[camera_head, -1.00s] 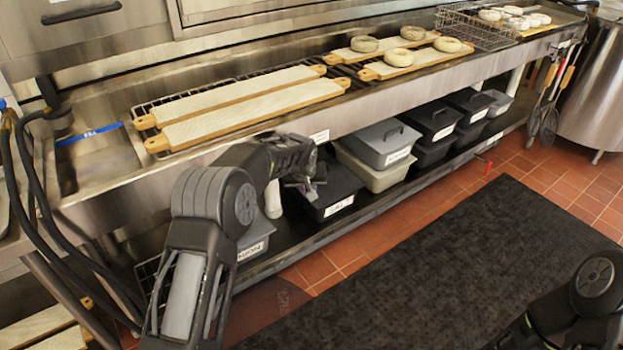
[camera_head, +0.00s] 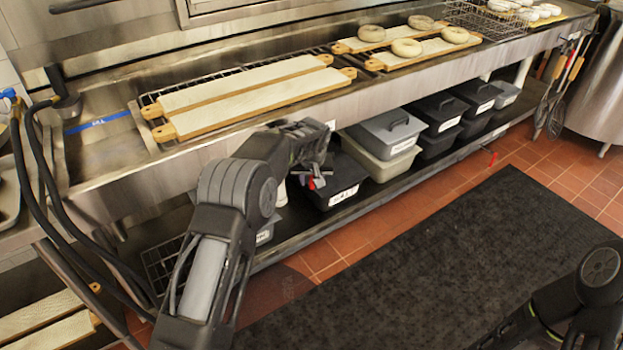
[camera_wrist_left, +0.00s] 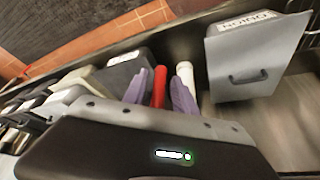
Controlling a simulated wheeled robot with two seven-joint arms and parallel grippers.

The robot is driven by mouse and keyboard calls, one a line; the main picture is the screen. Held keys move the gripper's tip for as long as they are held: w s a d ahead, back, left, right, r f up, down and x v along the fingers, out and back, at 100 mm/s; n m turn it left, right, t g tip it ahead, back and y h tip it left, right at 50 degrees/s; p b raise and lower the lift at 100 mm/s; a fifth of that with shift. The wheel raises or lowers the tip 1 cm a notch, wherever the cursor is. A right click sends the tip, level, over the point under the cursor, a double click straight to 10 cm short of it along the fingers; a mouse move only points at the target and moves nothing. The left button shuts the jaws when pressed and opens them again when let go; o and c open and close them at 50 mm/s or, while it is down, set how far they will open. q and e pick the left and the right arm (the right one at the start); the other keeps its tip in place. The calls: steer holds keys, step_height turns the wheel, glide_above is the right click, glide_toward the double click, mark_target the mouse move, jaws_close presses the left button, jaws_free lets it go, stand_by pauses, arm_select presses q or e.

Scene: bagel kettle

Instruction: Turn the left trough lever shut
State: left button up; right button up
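The left trough lever is red; in the left wrist view the red lever (camera_wrist_left: 160,87) stands between my two purple fingertips. In the head view only a small red piece (camera_head: 312,183) shows under my left gripper (camera_head: 319,178), below the front edge of the steel trough (camera_head: 110,205). My left gripper (camera_wrist_left: 158,92) appears open around the lever, with narrow gaps on both sides; contact is hard to tell. A second red lever (camera_head: 493,157) sits far right under the counter. My right arm shows at the lower right, its gripper outside the frame.
A white pipe (camera_wrist_left: 186,80) stands close beside the right fingertip. Lidded bins (camera_head: 390,130) fill the lower shelf, with a grey bin (camera_wrist_left: 245,65) near my wrist. Bagel boards (camera_head: 250,95) lie on the trough top. A black mat (camera_head: 440,260) covers the floor.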

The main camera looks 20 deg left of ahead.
arm_select(q)
steer(key=shift+r, duration=0.15)
steer(key=v, duration=0.7)
steer(key=shift+s+d+r, duration=0.1)
steer(key=shift+s+r, duration=0.05)
steer(key=shift+r, duration=0.05)
stand_by(0.4)
steer(key=s+d+f+m+g+h+p, duration=0.1)
steer(key=s+d+f+h+p, duration=0.2)
steer(key=s+f, duration=0.65)
steer(key=s+d+f+m+g+h+p, duration=0.1)
steer(key=s+d+f+g+p, duration=0.1)
steer(key=s+d+f, duration=0.6)
steer(key=shift+n+g+h, duration=0.3)
steer(key=shift+h, duration=0.5)
steer(key=s+d+p, duration=0.1)
steer(key=s, duration=0.7)
steer(key=s+d+f+p, duration=0.1)
steer(key=s, duration=0.8)
steer(key=s+d+p, duration=0.1)
steer(key=s+d, duration=0.1)
steer(key=s, duration=0.7)
steer(key=shift+s+f, duration=0.15)
